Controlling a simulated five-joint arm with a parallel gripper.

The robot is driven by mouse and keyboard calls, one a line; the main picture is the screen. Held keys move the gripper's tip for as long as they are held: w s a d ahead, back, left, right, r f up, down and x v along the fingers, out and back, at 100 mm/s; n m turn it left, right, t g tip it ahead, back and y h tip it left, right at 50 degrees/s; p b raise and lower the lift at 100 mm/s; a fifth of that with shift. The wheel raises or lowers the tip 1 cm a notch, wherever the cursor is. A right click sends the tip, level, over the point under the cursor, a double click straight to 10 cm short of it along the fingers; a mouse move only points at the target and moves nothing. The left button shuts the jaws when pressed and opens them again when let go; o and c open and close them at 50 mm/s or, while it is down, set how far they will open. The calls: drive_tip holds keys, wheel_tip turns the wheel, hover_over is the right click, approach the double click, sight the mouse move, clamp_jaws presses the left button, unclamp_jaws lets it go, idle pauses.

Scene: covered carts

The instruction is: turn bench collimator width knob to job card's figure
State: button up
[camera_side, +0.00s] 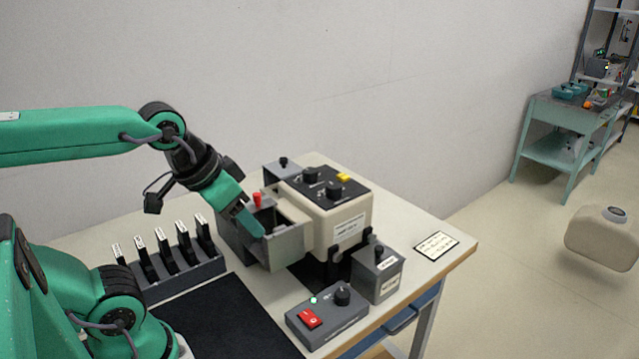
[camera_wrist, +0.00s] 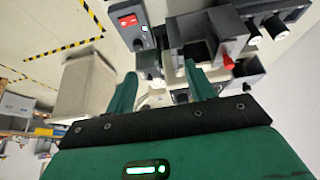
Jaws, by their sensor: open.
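A beige collimator-like unit (camera_side: 343,215) stands on the bench with a black top panel. The panel carries two black knobs, a rear one (camera_side: 310,174) and a front one (camera_side: 333,188), beside a yellow button (camera_side: 343,177). Their markings are too small to read, so I cannot tell which knob sets width. The likely job card (camera_side: 437,245) lies flat at the bench's right; its writing is unreadable. My gripper (camera_side: 257,228) is tilted down by the open grey box left of the unit, apart from the panel knobs. In the wrist view my gripper (camera_wrist: 161,88) is open, with nothing clearly held.
A control box (camera_side: 327,317) with red switch, green light and knob sits in front; it also shows in the wrist view (camera_wrist: 140,35). A grey box (camera_side: 379,272) with a black knob stands right of it. A rack (camera_side: 175,275) holds several black labelled pieces. A dark mat (camera_side: 225,325) is clear.

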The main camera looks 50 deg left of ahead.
drive_tip(key=w+r+n+g, duration=0.3)
drive_tip(key=w+r+n, duration=0.25)
drive_tip(key=w, duration=0.45)
drive_tip(key=n+g, duration=0.2)
drive_tip(key=n, duration=0.3)
approach(334, 186)
drive_tip(key=shift+s+d+f, duration=0.1)
drive_tip(key=shift+s+f, duration=0.2)
drive_tip(key=shift+w+f+n+g, duration=0.2)
drive_tip(key=shift+w+n+g, duration=0.1)
drive_tip(key=shift+w, duration=0.3)
drive_tip(key=shift+f, duration=0.1)
drive_tip(key=shift+f, duration=3.8)
drive_tip(key=c, duration=1)
